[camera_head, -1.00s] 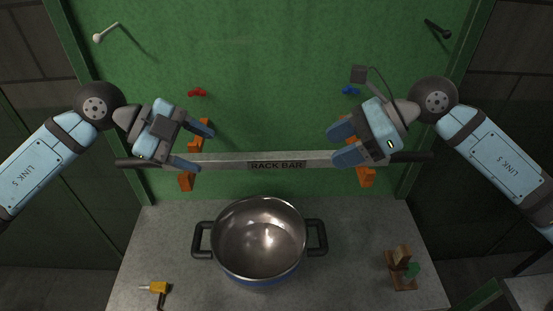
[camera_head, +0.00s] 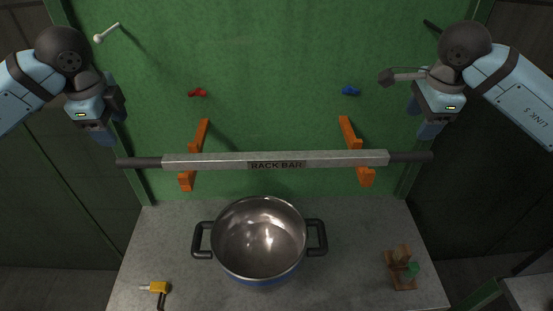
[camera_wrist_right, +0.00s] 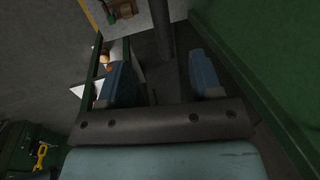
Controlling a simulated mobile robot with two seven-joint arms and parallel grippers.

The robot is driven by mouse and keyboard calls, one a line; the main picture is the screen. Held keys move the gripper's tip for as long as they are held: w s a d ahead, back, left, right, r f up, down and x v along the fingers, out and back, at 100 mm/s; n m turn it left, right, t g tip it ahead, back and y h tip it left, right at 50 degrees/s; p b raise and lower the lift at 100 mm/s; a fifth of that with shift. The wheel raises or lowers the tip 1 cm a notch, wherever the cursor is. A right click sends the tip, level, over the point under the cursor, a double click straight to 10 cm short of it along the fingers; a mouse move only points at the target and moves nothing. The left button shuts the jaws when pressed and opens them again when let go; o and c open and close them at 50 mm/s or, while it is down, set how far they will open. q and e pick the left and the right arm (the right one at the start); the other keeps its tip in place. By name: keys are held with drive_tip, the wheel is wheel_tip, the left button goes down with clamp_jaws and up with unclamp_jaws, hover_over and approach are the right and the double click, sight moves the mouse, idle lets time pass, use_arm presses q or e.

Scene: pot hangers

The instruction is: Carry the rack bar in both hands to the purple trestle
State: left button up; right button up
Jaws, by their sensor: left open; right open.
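The rack bar (camera_head: 275,160) is a long grey bar with dark round ends. It lies level across two orange brackets (camera_head: 199,140) (camera_head: 352,135) on the green back wall, above the pot. My left gripper (camera_head: 112,122) is open and empty, above and just left of the bar's left end. My right gripper (camera_head: 422,118) is open and empty, above the bar's right end. In the right wrist view its spread fingers (camera_wrist_right: 160,82) are in sight, with a dark round bar end (camera_wrist_right: 162,35) beyond the gap. No purple trestle is in view.
A steel pot (camera_head: 260,240) with dark handles stands on the grey counter (camera_head: 345,265) below the bar. A yellow tool (camera_head: 157,288) lies front left; a small wooden piece (camera_head: 400,268) stands right. Red (camera_head: 197,92) and blue (camera_head: 350,90) hooks and a white-tipped peg (camera_head: 104,34) are on the wall.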

sight(135, 159)
use_arm(q)
drive_tip(key=f, duration=0.4)
drive_tip(key=w+f, duration=0.1)
drive_tip(key=f, duration=0.3)
drive_tip(key=w+f, duration=0.1)
drive_tip(key=f, duration=0.2)
drive_tip(key=shift+w+f, duration=0.2)
drive_tip(key=shift+f, duration=0.2)
use_arm(e)
drive_tip(key=f, duration=0.4)
drive_tip(key=w+f, duration=0.1)
drive_tip(key=f, duration=0.2)
drive_tip(key=w+f, duration=0.1)
drive_tip(key=f, duration=0.3)
drive_tip(key=shift+w+f, duration=0.2)
drive_tip(key=shift+f, duration=0.15)
use_arm(q)
clamp_jaws()
use_arm(e)
clamp_jaws()
use_arm(q)
drive_tip(key=shift+r, duration=0.1)
use_arm(e)
drive_tip(key=shift+r, duration=0.1)
